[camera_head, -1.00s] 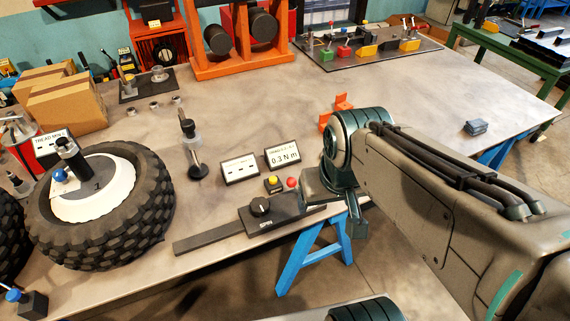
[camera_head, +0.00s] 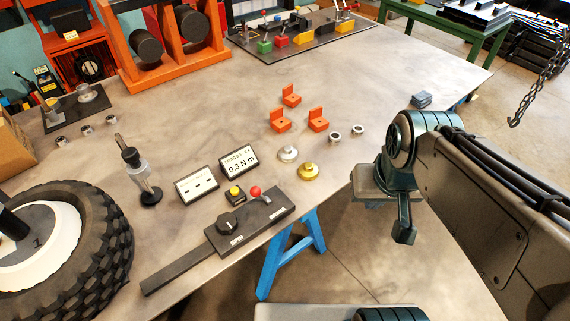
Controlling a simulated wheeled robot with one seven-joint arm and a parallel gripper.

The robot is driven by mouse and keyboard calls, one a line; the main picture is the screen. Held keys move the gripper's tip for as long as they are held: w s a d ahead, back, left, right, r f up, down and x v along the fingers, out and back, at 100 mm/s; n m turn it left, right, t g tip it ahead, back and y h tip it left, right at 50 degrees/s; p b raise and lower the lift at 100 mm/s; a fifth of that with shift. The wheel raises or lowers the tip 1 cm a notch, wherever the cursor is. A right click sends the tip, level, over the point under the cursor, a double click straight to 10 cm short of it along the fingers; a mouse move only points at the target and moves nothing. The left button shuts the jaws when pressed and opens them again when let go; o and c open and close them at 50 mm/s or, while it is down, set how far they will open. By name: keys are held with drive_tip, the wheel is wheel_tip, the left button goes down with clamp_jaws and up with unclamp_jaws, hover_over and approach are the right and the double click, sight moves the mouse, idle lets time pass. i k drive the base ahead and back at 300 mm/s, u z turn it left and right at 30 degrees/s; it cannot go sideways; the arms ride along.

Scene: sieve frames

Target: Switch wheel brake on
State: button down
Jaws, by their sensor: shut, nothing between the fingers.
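A dark control panel (camera_head: 252,222) lies at the table's front edge, with a black round knob (camera_head: 229,226) on its left part and a red-ball lever (camera_head: 255,192) on its right part. The tyre with a white hub (camera_head: 95,245) lies flat at the lower left, partly cut off. My gripper (camera_head: 403,232) points down, right of the panel and beyond the table's front edge. It is shut and empty, and apart from the panel.
A yellow button box (camera_head: 236,195) and two display cards, one reading 0.3 N m (camera_head: 239,161), stand behind the panel. Orange brackets (camera_head: 281,121), a gold knob (camera_head: 308,171) and metal rings lie right of them. A blue trestle leg (camera_head: 275,262) stands below the edge.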

sight(255, 191)
drive_tip(key=z, duration=0.3)
drive_tip(key=i, duration=0.3)
drive_tip(key=u, duration=1.65)
